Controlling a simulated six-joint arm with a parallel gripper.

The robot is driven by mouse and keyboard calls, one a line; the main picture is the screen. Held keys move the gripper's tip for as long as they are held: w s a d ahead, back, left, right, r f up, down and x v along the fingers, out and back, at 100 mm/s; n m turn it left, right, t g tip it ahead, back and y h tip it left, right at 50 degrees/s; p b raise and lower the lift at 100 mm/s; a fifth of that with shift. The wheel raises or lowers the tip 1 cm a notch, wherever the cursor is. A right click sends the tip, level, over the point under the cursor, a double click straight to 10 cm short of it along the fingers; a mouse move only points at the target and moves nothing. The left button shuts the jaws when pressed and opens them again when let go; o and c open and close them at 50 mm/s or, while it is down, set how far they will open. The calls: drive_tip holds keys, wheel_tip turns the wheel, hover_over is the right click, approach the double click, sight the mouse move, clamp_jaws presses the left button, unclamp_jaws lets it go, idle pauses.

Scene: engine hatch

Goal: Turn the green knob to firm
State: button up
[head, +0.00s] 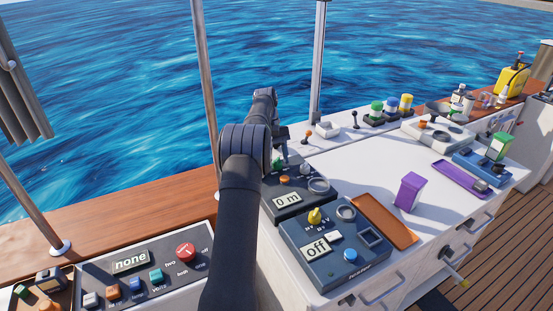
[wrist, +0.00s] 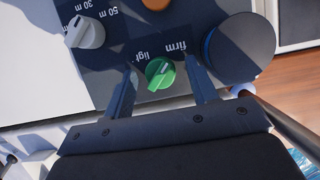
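The green knob (wrist: 160,74) sits on a dark panel in the wrist view, with the upside-down words "firm" (wrist: 175,47) and "light", partly covered, beside it. A pale mark runs across the knob's face; I cannot tell surely which word it points to. My gripper (wrist: 161,72) is open, with one finger on each side of the knob and a visible gap on both sides. I cannot tell whether the fingertips are down at the knob's height. In the head view my arm hides most of the gripper and the knob.
In the wrist view, a grey knob (wrist: 86,32) with depth labels, an orange button (wrist: 156,4) and a large round dark part (wrist: 240,47) are close by.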

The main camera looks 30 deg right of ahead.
sight(278, 159)
wheel_tip(278, 159, up, 4)
drive_tip(key=shift+r, duration=0.25)
drive_tip(key=s+d+r, duration=0.5)
drive_tip(key=s+r, duration=0.1)
drive_tip(key=s, duration=0.4)
drive_tip(key=shift+s+r, duration=0.25)
drive_tip(key=shift+w, duration=0.1)
drive_tip(key=w+a+f, duration=0.1)
drive_tip(key=w+f, duration=0.1)
drive_tip(key=w, duration=0.1)
drive_tip(key=w+a+f, duration=0.2)
drive_tip(key=w, duration=0.1)
drive_tip(key=w+a+f, duration=0.1)
drive_tip(key=w+f, duration=0.1)
drive_tip(key=w, duration=0.1)
drive_tip(key=shift+w+a+f, duration=0.35)
drive_tip(key=shift+f, duration=0.05)
drive_tip(key=f, duration=0.3)
drive_tip(key=shift+w+a, duration=0.15)
drive_tip(key=shift+w, duration=0.15)
drive_tip(key=shift+f, duration=0.6)
drive_tip(key=shift+r, duration=0.1)
